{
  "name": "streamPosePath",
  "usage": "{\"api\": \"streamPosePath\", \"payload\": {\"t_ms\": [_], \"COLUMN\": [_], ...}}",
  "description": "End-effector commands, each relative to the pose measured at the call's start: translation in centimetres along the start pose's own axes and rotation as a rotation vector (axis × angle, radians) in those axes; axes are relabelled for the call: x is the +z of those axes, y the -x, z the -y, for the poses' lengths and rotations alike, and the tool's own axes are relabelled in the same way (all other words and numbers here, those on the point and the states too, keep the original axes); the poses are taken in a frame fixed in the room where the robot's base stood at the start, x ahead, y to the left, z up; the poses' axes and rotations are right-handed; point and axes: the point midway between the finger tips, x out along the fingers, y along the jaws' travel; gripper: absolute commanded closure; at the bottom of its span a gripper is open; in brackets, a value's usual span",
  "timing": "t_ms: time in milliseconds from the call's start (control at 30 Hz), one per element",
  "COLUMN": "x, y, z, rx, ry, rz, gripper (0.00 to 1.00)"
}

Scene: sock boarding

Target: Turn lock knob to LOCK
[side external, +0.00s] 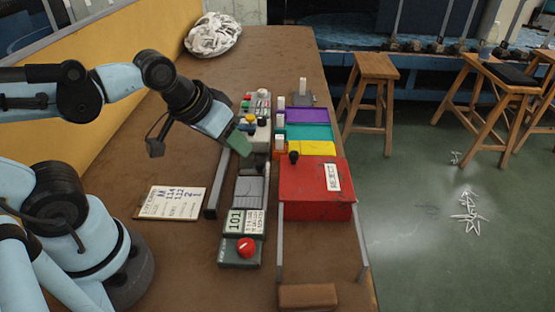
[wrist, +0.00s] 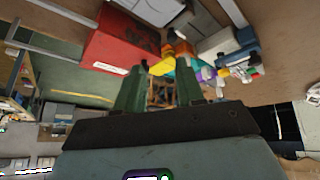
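My gripper (side external: 240,146) hangs above the middle of the brown table, its green fingers tilted down to the right, near the control box (side external: 263,112). In the wrist view the two green fingers (wrist: 161,75) stand apart with nothing between them. The control box has small coloured buttons and knobs on top; the gripper partly covers its near end. A red round knob (side external: 246,247) sits on a dark base at the near end of the device row, well away from the gripper. A black knob (side external: 294,157) stands by the red box. I cannot read a LOCK mark on any knob.
The red box (side external: 310,205) with a white label stands right of the device row, with purple, teal and yellow bins (side external: 310,132) behind it. A 101 display (side external: 236,221) and a written card (side external: 170,203) lie nearer. A white bundle (side external: 213,35) lies at the far end.

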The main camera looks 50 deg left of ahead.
Motion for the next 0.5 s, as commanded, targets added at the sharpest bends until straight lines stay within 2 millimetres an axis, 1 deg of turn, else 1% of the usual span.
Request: {"api": "streamPosePath", "payload": {"t_ms": [33, 100, 133, 267, 400, 500], "x": [0.3, 0.9, 1.2, 2.6, 4.2, 5.3], "y": [0.1, 0.2, 0.3, 0.9, 1.8, 2.5], "z": [-1.0, -2.4, -3.0, -5.4, -7.8, -9.2], "rx": [0.012, 0.017, 0.016, -0.018, -0.103, -0.183], "ry": [0.051, 0.156, 0.203, 0.405, 0.614, 0.747], "rz": [0.035, 0.097, 0.126, 0.244, 0.353, 0.409], "gripper": [0.54, 0.43, 0.41, 0.41, 0.41, 0.41]}}
